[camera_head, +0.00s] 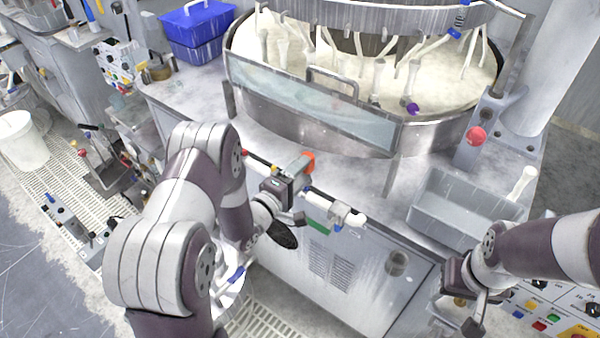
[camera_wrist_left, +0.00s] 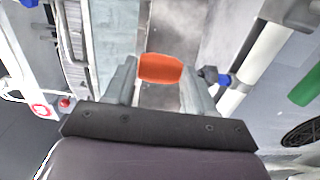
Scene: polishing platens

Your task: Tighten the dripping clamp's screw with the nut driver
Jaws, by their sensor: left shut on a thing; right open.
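My left gripper (camera_head: 299,172) is shut on an orange-handled tool (camera_head: 308,158), likely the nut driver, above the cabinet's front edge. In the left wrist view the orange handle (camera_wrist_left: 160,68) sits between the two grey fingers; the tool's shaft and tip cannot be made out. A white pipe (camera_head: 352,217) with metal and blue fittings (camera_head: 318,200) runs along the front edge, right of the left gripper. The pipe also shows in the left wrist view (camera_wrist_left: 262,55), with a blue part (camera_wrist_left: 224,80) beside the right finger. I cannot see which clamp drips. My right gripper (camera_head: 466,306) is open at lower right.
A round polishing tub (camera_head: 310,112) with a clear front guard stands behind. A grey bin (camera_head: 462,205) and a red knob (camera_head: 476,135) are at right. A control panel (camera_head: 545,308) is below the right arm. A blue box (camera_head: 197,27) is at the back left.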

